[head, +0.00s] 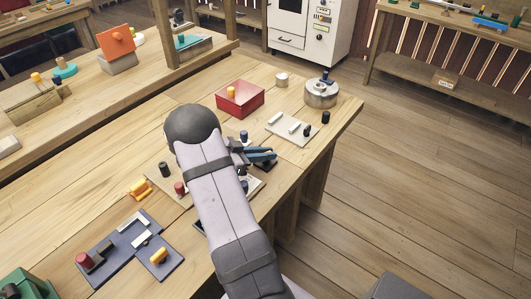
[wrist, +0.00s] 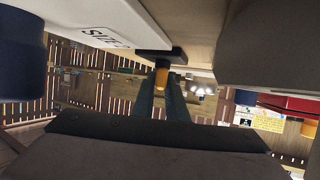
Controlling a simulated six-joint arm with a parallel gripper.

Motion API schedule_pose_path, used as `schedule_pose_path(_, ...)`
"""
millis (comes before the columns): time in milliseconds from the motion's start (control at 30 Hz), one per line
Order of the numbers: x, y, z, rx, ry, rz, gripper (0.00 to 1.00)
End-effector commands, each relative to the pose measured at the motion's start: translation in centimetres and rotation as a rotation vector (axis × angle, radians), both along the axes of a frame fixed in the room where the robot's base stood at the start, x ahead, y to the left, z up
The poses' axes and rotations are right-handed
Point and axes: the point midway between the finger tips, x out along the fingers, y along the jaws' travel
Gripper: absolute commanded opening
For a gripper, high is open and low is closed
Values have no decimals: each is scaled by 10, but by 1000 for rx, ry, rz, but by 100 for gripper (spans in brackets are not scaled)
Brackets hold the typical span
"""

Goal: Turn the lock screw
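My gripper (head: 272,157) has slim blue fingers and is near the table's front edge. They point right, over a dark part on a flat plate, with a visible gap between them. In the wrist view the two dark fingers (wrist: 164,88) reach away from the camera. My arm hides part of the workpiece in the head view.
A red box with a yellow knob (head: 240,99), a round metal pot (head: 321,95) and a pale board (head: 291,126) with small pegs stand behind the gripper. A dark blue plate (head: 112,246) with parts lies at the front left. The table edge is close at the right.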

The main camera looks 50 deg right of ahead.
Motion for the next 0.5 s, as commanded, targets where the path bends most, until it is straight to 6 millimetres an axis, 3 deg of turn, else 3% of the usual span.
schedule_pose_path(67,0,0,0,-1,0,1,30)
schedule_pose_path(500,4,7,3,0,-2,1,30)
